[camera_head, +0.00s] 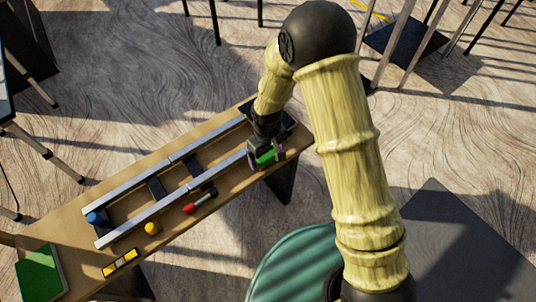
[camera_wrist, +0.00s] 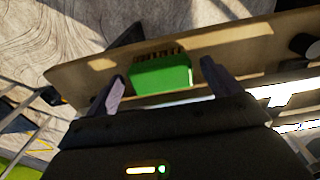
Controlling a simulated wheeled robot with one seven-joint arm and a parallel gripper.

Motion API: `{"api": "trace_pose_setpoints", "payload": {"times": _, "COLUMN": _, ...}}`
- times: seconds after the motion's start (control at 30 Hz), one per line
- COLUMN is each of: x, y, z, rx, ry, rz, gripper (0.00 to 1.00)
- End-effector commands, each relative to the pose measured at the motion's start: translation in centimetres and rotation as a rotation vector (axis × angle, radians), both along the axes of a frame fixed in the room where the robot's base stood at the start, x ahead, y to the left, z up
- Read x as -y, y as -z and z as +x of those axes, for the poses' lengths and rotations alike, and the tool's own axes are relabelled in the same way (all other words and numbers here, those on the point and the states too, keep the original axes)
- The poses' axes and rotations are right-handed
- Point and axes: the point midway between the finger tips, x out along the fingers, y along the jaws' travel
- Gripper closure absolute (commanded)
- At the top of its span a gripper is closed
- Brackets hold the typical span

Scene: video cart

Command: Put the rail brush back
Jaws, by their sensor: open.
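The brush has a green block body (camera_wrist: 161,75) with short brown bristles along its far edge. In the wrist view it lies between the two fingers of my gripper (camera_wrist: 163,72), with a small gap on each side. In the head view the green brush (camera_head: 265,157) shows at the right end of the wooden bench, partly hidden by my gripper (camera_head: 267,154). My gripper is open, with its fingers on either side of the brush. I cannot tell whether the brush rests on the bench top.
The narrow wooden bench (camera_head: 75,232) carries two long metal rails (camera_head: 150,215) with dark crosspieces. On it are a red and black tool (camera_head: 199,201), a yellow knob (camera_head: 152,228), a blue piece (camera_head: 94,218), a yellow and black bar (camera_head: 120,263) and a green pad (camera_head: 39,273).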

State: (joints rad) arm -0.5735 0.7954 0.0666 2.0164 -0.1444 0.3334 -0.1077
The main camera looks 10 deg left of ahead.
Motion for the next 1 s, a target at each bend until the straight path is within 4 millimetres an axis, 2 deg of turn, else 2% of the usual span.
{"api": "trace_pose_setpoints", "payload": {"times": 0.4, "x": 0.0, "y": -8.2, "z": 0.1, "rx": 0.003, "ry": 0.001, "rz": 0.002, "gripper": 0.1}}
{"api": "trace_pose_setpoints", "payload": {"times": 0.5, "x": 0.0, "y": -9.7, "z": 0.1, "rx": 0.003, "ry": 0.001, "rz": 0.002, "gripper": 0.1}}
{"api": "trace_pose_setpoints", "payload": {"times": 0.7, "x": 0.0, "y": -11.0, "z": 0.0, "rx": 0.0, "ry": 0.0, "rz": 0.0, "gripper": 0.1}}
{"api": "trace_pose_setpoints", "payload": {"times": 1.0, "x": 0.0, "y": -11.0, "z": 0.0, "rx": 0.0, "ry": 0.0, "rz": 0.0, "gripper": 0.1}}
